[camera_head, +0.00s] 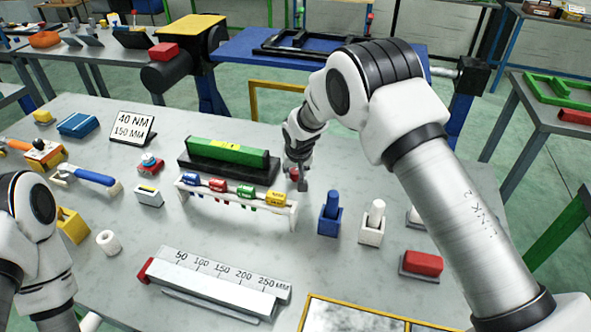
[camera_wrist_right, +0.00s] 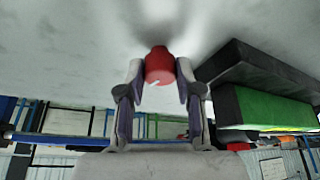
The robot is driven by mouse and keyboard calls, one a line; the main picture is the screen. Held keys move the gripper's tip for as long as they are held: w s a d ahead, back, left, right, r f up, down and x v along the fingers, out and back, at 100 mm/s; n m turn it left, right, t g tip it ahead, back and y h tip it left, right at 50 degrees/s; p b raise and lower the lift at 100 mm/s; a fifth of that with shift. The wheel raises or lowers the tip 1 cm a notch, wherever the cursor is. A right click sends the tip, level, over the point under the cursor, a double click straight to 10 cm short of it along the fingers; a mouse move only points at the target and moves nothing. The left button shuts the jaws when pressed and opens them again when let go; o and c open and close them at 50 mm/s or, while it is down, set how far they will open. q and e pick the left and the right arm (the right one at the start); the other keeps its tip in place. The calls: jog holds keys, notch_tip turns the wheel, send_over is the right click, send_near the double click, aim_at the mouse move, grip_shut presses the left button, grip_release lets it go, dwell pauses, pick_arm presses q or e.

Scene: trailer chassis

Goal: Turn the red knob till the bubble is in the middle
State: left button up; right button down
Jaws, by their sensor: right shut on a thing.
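The red knob (camera_head: 294,174) is beside the right end of the green level (camera_head: 215,153), which lies on a black base (camera_head: 190,167). My right gripper (camera_head: 298,172) is at the knob, pointing down. In the right wrist view the red knob (camera_wrist_right: 159,66) sits between the two fingers of my right gripper (camera_wrist_right: 160,72), which is shut on it. A small white mark shows on the knob. The green level also shows there (camera_wrist_right: 270,108). Its yellow vial (camera_head: 232,150) is too small to tell where the bubble is. My left arm is at the left edge; its gripper is not visible.
A white rack (camera_head: 236,208) with several coloured-handled tools stands just in front of the level. A blue holder (camera_head: 330,221) and a white holder (camera_head: 373,224) stand to the right of the rack. A white ruler block (camera_head: 215,285) lies at the front.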

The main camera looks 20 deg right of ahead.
jog(key=shift+d+r+n+y+p, duration=0.1)
jog(key=shift+n+y+p, duration=0.2)
jog(key=shift+n+p, duration=0.75)
jog(key=shift+p, duration=0.3)
jog(key=shift+f+n+y, duration=0.25)
jog(key=shift+n+y, duration=0.15)
jog(key=shift+n, duration=0.15)
jog(key=n+b, duration=0.1)
jog(key=b, duration=0.2)
jog(key=n+y+b, duration=0.1)
jog(key=n+b, duration=0.1)
jog(key=b, duration=0.1)
jog(key=n+b, duration=0.2)
jog(key=shift+d+f+g+y+b, duration=0.1)
jog(key=shift+f+g+y+b, duration=0.25)
jog(key=shift+g+y+b, duration=0.05)
jog(key=shift+r+n+g+y+b, duration=0.15)
jog(key=shift+n+g+y+b, duration=0.1)
jog(key=shift+n+b, duration=0.5)
jog(key=shift+r+n+g+y+b, duration=0.2)
jog(key=shift+n+b, duration=0.35)
jog(key=shift+n, duration=0.4)
jog(key=c, duration=0.8)
grip_release()
jog(key=shift+w+f, duration=0.1)
jog(key=shift+w, duration=0.1)
